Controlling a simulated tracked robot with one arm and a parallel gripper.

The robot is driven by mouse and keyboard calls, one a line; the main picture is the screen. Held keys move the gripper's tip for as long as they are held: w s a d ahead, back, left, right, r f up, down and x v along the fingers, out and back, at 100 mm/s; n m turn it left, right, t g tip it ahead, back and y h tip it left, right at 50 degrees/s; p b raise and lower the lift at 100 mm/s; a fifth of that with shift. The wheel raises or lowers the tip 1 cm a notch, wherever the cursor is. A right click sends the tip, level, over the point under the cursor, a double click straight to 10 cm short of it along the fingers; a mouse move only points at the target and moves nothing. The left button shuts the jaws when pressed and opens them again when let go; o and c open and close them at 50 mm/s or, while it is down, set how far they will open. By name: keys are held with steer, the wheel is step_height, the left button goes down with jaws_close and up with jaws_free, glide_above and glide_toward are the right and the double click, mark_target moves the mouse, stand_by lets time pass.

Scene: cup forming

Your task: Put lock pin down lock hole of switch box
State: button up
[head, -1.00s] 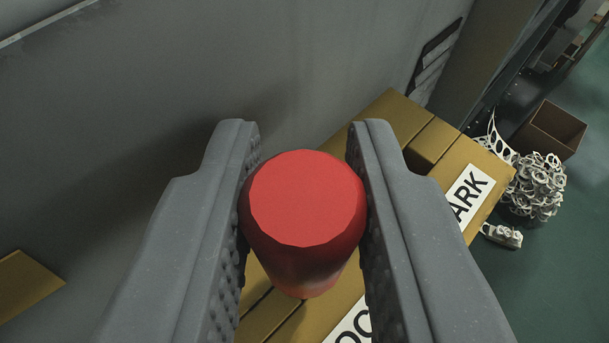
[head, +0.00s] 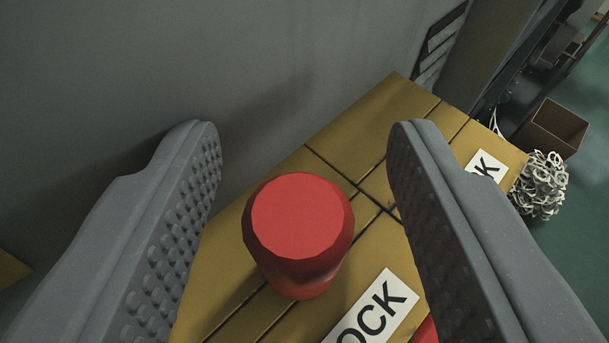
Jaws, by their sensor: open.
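The red lock pin (head: 302,225) stands on the yellow switch box (head: 340,135), near where its dark grooves run. My gripper (head: 305,135) is open, with one grey padded finger on each side of the pin and a gap on both sides. The pin looks roughly upright. Its lower end and the lock hole are hidden under its wide head, so I cannot tell how deep it sits. A white label reading "OCK" (head: 372,312) lies on the box right of the pin. Another label ending in "K" (head: 486,166) is partly hidden by the right finger.
A grey wall (head: 200,60) rises behind the box on the left. A pile of pale rings (head: 542,185) and an open brown carton (head: 550,128) are on the green floor at right. A bit of red (head: 428,330) shows at the bottom by the right finger.

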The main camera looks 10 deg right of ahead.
steer(key=shift+s+a+r, duration=0.2)
steer(key=shift+s+r, duration=0.1)
steer(key=shift+s, duration=0.25)
steer(key=v, duration=1.2)
steer(key=shift+s+b, duration=0.3)
steer(key=shift+b, duration=0.15)
step_height(320, 180, up, 19)
steer(key=s+a+n+y, duration=0.1)
steer(key=s+a+y, duration=0.1)
steer(key=a+y, duration=0.1)
steer(key=s+d+r, duration=0.2)
steer(key=s+r, duration=0.3)
steer(key=r, duration=0.2)
steer(key=s+d+r+t+b, duration=0.1)
steer(key=s+d+r, duration=0.2)
steer(key=s+r, duration=0.2)
step_height(320, 180, up, 3)
steer(key=shift+r+n+t+h, duration=0.1)
steer(key=shift+n+t+h, duration=0.2)
steer(key=shift+n+h, duration=0.1)
stand_by(0.4)
